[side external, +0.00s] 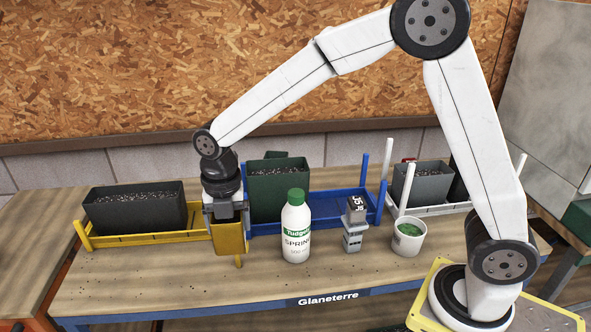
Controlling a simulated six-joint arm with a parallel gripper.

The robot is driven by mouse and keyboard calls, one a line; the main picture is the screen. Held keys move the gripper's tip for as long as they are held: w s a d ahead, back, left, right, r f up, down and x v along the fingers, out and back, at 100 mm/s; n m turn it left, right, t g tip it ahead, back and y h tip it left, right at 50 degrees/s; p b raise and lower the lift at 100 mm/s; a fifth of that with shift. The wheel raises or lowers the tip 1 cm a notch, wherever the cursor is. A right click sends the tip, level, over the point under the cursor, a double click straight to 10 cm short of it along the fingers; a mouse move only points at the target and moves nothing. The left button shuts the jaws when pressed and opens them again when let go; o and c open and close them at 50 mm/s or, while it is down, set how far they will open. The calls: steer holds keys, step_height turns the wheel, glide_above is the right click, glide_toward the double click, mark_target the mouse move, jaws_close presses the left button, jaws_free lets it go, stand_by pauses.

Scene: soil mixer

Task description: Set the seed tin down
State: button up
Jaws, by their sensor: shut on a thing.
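My gripper (226,212) points straight down at the left-centre of the bench, between the yellow rack and the blue rack. It is shut on a yellow, box-shaped thing (229,239), which I take to be the seed tin. The gripper hides its top, and no label shows on it. A yellow peg shows just under it. I cannot tell whether the tin touches the bench or the yellow rack (84,236) behind it.
A dark planter (135,210) stands in the yellow rack, a green planter (278,192) in the blue rack (330,212), and a grey planter (422,186) in the white rack. A white bottle (296,232), a small grey stand (353,238) and a white cup (408,241) stand in front. The front-left bench is clear.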

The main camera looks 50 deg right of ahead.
steer(key=shift+w+f, duration=0.1)
steer(key=shift+f, duration=0.1)
steer(key=shift+w+f, duration=0.1)
steer(key=shift+w, duration=0.05)
steer(key=shift+w+a+f, duration=0.5)
steer(key=shift+w+f, duration=1)
steer(key=shift+w, duration=0.6)
steer(key=shift+w+a+f, duration=0.55)
steer(key=shift+w+f, duration=0.95)
steer(key=shift+w, duration=0.65)
steer(key=shift+w+a+f, duration=0.5)
steer(key=shift+w+f, duration=1)
steer(key=shift+w, duration=0.6)
steer(key=shift+f, duration=0.1)
steer(key=shift+w+f, duration=0.25)
steer(key=shift+f, duration=1.5)
steer(key=shift+f, duration=0.1)
